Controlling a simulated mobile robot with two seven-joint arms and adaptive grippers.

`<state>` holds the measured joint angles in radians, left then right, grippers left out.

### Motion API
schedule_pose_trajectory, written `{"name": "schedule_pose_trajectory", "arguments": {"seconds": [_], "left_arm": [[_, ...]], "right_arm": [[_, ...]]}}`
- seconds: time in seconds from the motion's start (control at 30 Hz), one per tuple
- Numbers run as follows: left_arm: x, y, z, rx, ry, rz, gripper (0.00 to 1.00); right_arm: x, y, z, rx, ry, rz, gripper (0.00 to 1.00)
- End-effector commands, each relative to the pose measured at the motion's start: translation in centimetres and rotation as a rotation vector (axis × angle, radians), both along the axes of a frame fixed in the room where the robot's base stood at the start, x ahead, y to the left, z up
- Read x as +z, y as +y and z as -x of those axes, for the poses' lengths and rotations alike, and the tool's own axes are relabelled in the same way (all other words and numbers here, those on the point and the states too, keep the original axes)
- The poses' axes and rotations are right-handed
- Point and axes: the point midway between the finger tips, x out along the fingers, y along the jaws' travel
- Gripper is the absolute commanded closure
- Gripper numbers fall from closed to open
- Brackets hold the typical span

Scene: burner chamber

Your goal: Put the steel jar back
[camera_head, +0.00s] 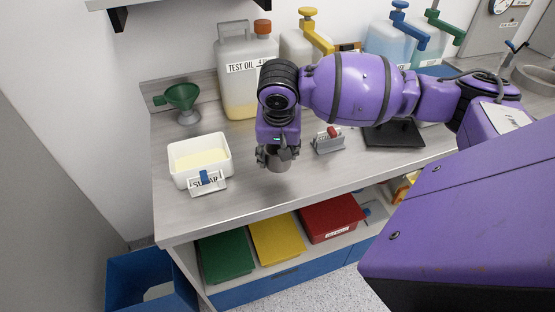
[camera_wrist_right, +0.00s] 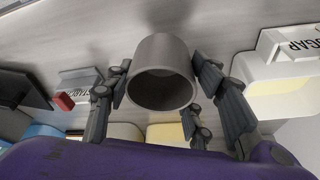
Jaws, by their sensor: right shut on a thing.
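The steel jar (camera_head: 278,161) is a grey metal cup under my right gripper (camera_head: 277,153), over the front middle of the counter. In the right wrist view the jar (camera_wrist_right: 162,73) shows its round open mouth toward the camera and looks empty. The fingers of my right gripper (camera_wrist_right: 163,90) are shut on it from both sides. The jar looks roughly upright. I cannot tell whether its base touches the counter. My left gripper is not in view.
A white tub (camera_head: 227,157) of pale powder with a sugar label stands left of the jar. A small grey holder (camera_head: 325,146) with a red piece and a black plate (camera_head: 393,134) are right. A green funnel (camera_head: 182,96) and a test oil jug (camera_head: 240,95) stand behind. Bare counter lies around the jar.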

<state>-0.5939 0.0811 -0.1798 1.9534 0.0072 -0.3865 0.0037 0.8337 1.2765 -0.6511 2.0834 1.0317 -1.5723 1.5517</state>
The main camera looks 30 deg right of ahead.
Motion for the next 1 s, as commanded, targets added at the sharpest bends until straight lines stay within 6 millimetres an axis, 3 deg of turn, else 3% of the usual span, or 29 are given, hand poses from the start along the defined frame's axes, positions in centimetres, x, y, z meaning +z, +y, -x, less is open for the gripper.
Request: {"name": "schedule_pose_trajectory", "arguments": {"seconds": [0.27,0.5,0.9,0.93,1.0], "left_arm": [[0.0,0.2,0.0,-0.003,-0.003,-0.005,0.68],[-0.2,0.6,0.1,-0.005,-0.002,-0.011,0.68],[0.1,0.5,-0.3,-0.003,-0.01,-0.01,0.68],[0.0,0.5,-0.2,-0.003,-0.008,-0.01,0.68],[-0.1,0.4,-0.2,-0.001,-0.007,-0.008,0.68]], "right_arm": [[-1.6,-0.9,-1.1,-0.002,-0.002,-0.001,1.0],[-4.8,-1.1,-1.3,0.0,-0.002,0.0,1.0],[-5.2,-1.1,-1.3,0.0,-0.005,-0.001,1.0],[-5.2,-1.1,-1.3,0.0,-0.004,-0.001,0.47],[-5.2,-1.1,-1.3,0.0,-0.004,0.0,0.38]]}}
